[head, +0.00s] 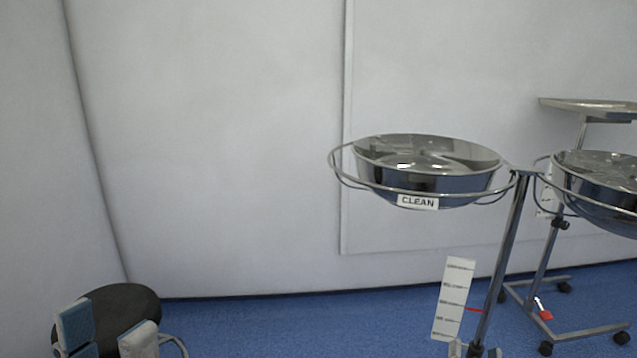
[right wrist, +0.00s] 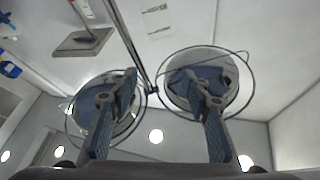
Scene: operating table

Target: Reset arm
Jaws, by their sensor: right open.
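My left gripper (head: 108,330) shows at the bottom left of the head view. Its two blue-grey fingers stand apart with nothing seen between them. My right gripper (head: 475,352) barely shows at the bottom edge, where only what look like its fingertips are in view, near the foot of the basin stand. In the right wrist view its two fingers (right wrist: 160,76) are spread wide and hold nothing. They point up towards two round steel basins, and I cannot tell the distance. The rest of both arms is out of view.
A steel basin labelled CLEAN (head: 430,187) sits in a ring on a stand pole (head: 505,250), with a second basin (head: 603,195) to its right. A wheeled tray stand (head: 590,106) is behind. A dark round seat (head: 125,298) is behind my left gripper. Blue floor between looks clear.

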